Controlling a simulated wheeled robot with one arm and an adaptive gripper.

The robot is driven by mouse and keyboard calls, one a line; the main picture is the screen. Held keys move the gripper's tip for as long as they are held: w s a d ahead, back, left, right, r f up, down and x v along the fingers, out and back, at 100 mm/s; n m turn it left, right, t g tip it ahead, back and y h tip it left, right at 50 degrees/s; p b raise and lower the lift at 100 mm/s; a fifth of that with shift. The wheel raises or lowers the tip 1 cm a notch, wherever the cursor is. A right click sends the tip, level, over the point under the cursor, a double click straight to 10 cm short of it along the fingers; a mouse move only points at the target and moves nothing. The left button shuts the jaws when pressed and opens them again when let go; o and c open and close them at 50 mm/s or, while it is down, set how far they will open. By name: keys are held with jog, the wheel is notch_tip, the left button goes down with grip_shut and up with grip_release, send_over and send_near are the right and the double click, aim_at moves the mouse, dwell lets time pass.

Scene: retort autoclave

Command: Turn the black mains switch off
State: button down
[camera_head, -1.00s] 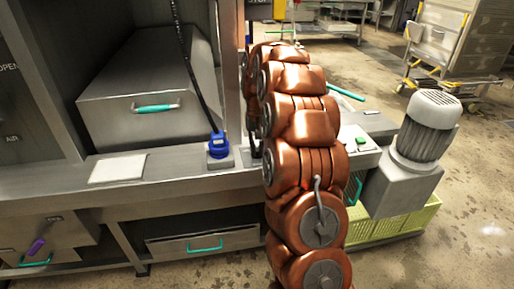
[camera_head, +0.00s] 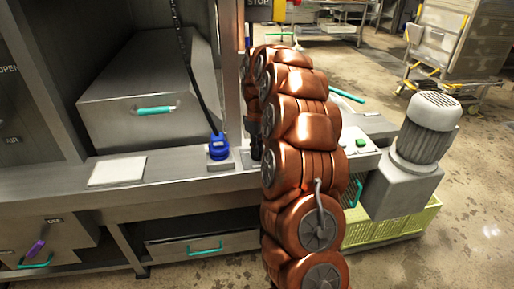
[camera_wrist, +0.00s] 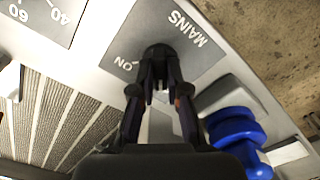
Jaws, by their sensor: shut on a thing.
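The black mains switch (camera_wrist: 158,52) sits on a grey plate (camera_wrist: 188,35) lettered MAINS and ON in the wrist view. My gripper (camera_wrist: 160,88) is shut on the switch, its two dark fingers reaching to either side of the knob. The fingers cover part of the knob, so its exact setting is hard to read. In the head view, my copper-coloured arm hides the switch, and only a dark bit of the gripper shows at the arm's left edge.
A blue plug (camera_head: 219,147) with a black cable stands on the bench just left of my arm; it is close beside the gripper in the wrist view (camera_wrist: 237,138). A white pad (camera_head: 117,171) lies further left. A grey motor (camera_head: 428,130) stands to the right.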

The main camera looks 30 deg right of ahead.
jog(key=shift+n, duration=0.5)
jog(key=c, duration=1.2)
grip_release()
jog(key=shift+o, duration=0.2)
notch_tip(320, 180, up, 12)
